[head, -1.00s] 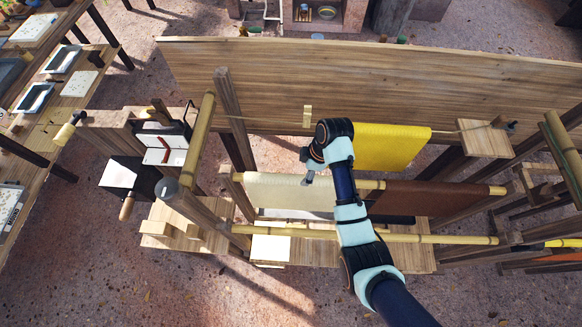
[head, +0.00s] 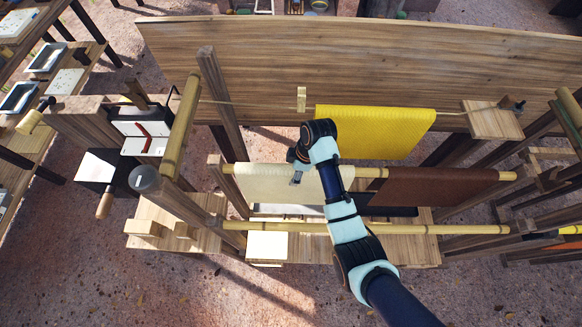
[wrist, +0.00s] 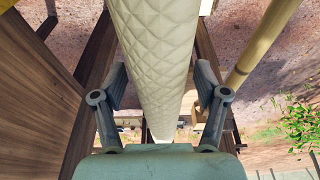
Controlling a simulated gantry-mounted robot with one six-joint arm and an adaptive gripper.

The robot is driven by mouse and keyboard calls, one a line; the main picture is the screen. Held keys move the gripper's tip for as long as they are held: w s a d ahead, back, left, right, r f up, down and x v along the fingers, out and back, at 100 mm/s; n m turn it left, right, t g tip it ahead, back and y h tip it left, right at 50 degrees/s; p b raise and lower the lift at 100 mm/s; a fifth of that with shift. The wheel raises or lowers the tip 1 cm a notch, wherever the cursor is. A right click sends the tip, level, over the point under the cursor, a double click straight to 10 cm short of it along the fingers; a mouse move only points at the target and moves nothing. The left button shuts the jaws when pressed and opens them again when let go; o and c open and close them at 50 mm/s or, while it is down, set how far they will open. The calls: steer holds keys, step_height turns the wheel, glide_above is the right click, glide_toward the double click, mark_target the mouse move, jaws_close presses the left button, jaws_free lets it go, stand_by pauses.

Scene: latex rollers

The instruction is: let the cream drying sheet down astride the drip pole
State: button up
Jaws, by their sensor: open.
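The cream drying sheet (head: 262,184) hangs astride a bamboo pole in the middle of the rack, left of a brown sheet (head: 430,188) on the same pole. My arm hides its right part in the head view. My gripper (head: 297,176) is at the top of the cream sheet, right of its middle. In the wrist view the quilted cream sheet (wrist: 155,45) runs between the fingers of my gripper (wrist: 162,88). The jaws are open, with a finger on each side of the sheet and visible gaps.
A yellow sheet (head: 375,128) hangs behind, before a long wooden board (head: 350,60). A bare bamboo pole (head: 440,229) crosses in front. Wooden posts (head: 222,105) and a slanted bamboo pole (head: 183,125) stand at the left.

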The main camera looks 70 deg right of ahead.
steer(key=c, duration=1.2)
steer(key=shift+p+v, duration=0.85)
steer(key=shift+p, duration=0.1)
steer(key=shift+w+f, duration=0.15)
steer(key=shift+w, duration=0.05)
steer(key=shift+f, duration=0.45)
steer(key=o, duration=1.4)
steer(key=shift+c, duration=0.2)
